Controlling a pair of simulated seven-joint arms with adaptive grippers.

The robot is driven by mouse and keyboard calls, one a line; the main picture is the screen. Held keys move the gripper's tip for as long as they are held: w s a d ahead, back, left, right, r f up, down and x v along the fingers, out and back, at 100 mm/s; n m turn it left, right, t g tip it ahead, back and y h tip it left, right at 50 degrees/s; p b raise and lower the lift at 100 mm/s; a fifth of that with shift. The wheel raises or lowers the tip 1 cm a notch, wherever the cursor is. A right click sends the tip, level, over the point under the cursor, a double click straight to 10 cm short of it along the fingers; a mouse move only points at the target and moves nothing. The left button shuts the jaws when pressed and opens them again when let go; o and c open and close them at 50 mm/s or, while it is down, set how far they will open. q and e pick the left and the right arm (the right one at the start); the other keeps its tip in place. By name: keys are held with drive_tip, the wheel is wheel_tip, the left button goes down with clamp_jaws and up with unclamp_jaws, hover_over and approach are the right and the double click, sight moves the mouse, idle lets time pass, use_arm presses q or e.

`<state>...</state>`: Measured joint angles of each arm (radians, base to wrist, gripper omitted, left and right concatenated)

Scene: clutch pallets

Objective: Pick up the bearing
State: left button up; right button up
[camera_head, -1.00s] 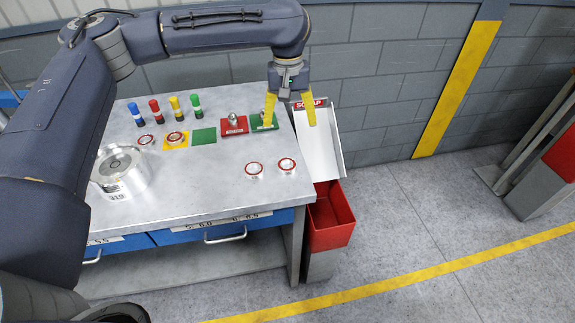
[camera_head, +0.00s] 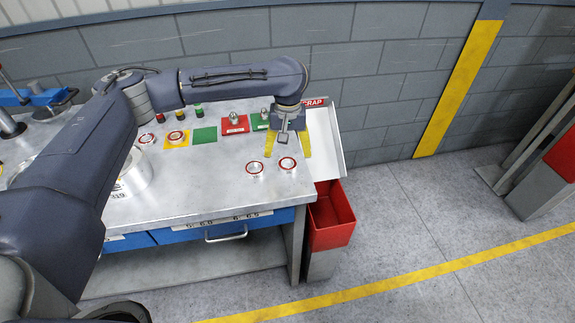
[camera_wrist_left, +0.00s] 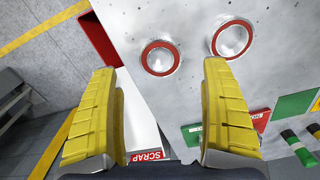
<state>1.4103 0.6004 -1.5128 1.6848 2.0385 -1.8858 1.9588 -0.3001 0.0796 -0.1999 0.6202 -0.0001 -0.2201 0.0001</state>
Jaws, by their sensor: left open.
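Two silver bearings with red rings lie near the table's front right corner, the right one (camera_head: 287,163) and the left one (camera_head: 255,168). My left gripper (camera_head: 287,146) is open and empty above the table, its yellow fingers pointing down just behind the right bearing. In the wrist view that bearing (camera_wrist_left: 161,58) shows beyond and between the fingertips (camera_wrist_left: 160,72), apart from them. The other bearing (camera_wrist_left: 232,39) is past the right-hand finger. Another ringed bearing (camera_head: 177,136) is on the yellow pad, and one more (camera_head: 147,139) is left of it. My right gripper is not seen.
A white scrap chute (camera_head: 327,150) and red bin (camera_head: 331,215) stand at the table's right edge. A metal cylinder is partly behind my arm.

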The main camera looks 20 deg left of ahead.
sight(288, 167)
use_arm(q)
drive_tip(key=shift+f, duration=2.8)
drive_tip(key=shift+c, duration=0.2)
drive_tip(key=c, duration=1.5)
